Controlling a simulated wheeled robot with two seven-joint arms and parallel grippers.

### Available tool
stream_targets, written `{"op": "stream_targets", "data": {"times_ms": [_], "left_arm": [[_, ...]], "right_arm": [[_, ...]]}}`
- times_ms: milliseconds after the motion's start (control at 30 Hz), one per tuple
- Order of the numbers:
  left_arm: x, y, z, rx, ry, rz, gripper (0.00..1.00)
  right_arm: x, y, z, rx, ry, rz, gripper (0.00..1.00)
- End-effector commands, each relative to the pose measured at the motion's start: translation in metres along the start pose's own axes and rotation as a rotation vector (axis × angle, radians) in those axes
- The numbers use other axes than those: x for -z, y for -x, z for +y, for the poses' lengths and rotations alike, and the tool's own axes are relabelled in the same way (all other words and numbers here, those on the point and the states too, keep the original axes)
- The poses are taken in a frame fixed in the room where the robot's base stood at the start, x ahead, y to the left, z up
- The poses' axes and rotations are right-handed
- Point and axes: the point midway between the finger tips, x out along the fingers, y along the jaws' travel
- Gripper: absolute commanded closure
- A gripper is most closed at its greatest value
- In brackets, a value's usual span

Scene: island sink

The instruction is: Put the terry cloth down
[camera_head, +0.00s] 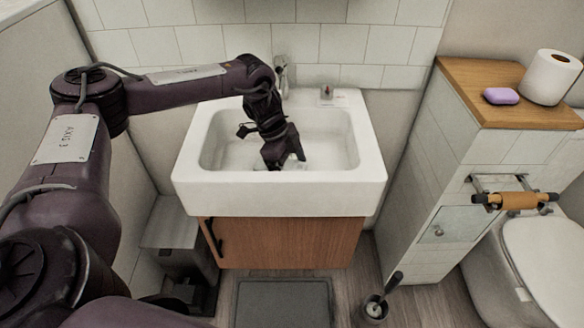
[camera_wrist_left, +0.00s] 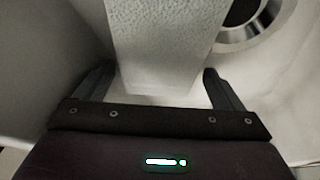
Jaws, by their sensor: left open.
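My left gripper (camera_head: 284,160) reaches down into the white sink basin (camera_head: 335,128) in the head view. In the left wrist view its two fingers (camera_wrist_left: 158,76) stand apart. A whitish terry cloth (camera_wrist_left: 160,38) with a rough, bumpy surface lies between them and runs up the picture. Gaps show between the cloth and the fingers. The round metal drain (camera_wrist_left: 248,28) is to the right of the cloth. In the head view I cannot make out the cloth; the gripper seems to hide it. My right gripper is not in view.
The faucet (camera_head: 282,75) stands at the basin's back, with a small item (camera_head: 327,92) on the rim to its right. A wooden ledge (camera_head: 472,88) at right holds purple soap (camera_head: 501,96) and a paper roll (camera_head: 550,77). A toilet brush (camera_head: 378,304) stands on the floor.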

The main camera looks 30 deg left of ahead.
Motion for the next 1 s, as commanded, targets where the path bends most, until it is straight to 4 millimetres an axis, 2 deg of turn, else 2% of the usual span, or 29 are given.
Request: {"op": "stream_targets", "data": {"times_ms": [167,400,600,767,1000], "left_arm": [[0.001,0.026,-0.001,0.004,0.001,0.002,0.11],[0.0,0.078,-0.002,0.006,0.001,0.001,0.11],[0.001,0.11,-0.001,0.004,0.0,0.0,0.11],[0.0,0.12,0.0,0.001,0.0,0.0,0.11],[0.0,0.121,0.0,0.001,0.0,0.0,0.11]], "right_arm": [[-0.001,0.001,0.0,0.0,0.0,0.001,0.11],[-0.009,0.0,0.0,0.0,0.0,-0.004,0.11],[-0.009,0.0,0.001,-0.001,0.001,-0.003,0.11],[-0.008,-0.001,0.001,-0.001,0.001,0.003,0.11],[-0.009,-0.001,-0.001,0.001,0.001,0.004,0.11]]}}
